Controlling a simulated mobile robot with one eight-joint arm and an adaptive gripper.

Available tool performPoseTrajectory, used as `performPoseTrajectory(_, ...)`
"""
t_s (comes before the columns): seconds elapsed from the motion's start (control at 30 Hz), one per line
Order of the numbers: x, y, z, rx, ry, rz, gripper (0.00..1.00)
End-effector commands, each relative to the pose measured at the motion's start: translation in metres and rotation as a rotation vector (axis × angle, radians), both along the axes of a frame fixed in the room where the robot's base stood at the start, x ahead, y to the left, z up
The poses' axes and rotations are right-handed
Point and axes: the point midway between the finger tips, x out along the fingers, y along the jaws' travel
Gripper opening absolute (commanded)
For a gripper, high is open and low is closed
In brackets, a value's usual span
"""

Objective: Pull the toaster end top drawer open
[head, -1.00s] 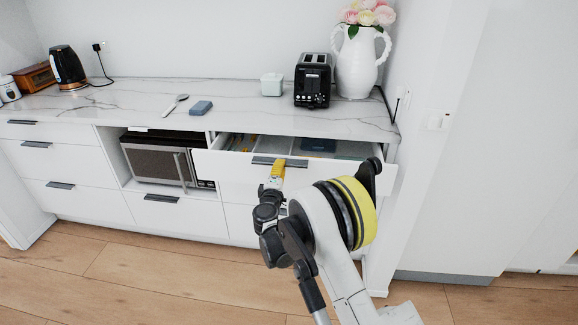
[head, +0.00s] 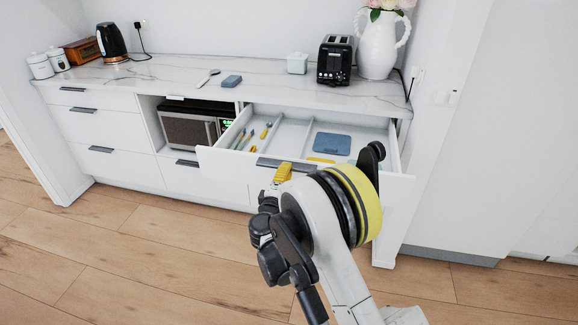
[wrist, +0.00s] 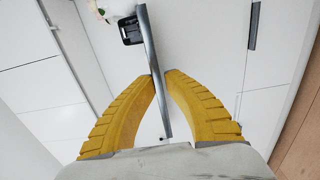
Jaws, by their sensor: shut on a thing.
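The toaster end top drawer (head: 225,164) stands well out from the counter, below the black toaster (head: 335,60). Its inside shows from above, with dividers and several items. Its dark bar handle (head: 266,162) is on the white front. My gripper (head: 283,172) is at that handle, its yellow fingers shut on the bar. In the wrist view the two yellow fingers (wrist: 160,76) close from both sides on the dark handle (wrist: 149,40), which runs between their tips. My arm hides part of the drawer front's right side.
The drawer holds slim utensils (head: 265,131) at left and a blue flat item (head: 332,143) at right. A microwave (head: 188,127) sits in an open bay to the left. A white vase (head: 378,48) stands on the counter (head: 290,88). The wood floor (head: 150,240) ahead is clear.

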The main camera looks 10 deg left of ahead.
Motion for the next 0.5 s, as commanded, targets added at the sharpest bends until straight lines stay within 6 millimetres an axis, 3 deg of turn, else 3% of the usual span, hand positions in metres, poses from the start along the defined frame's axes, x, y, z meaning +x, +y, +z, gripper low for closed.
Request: performPoseTrajectory(0.5,-0.0122,0.0007,0.0001,0.0,0.0,0.001,0.0)
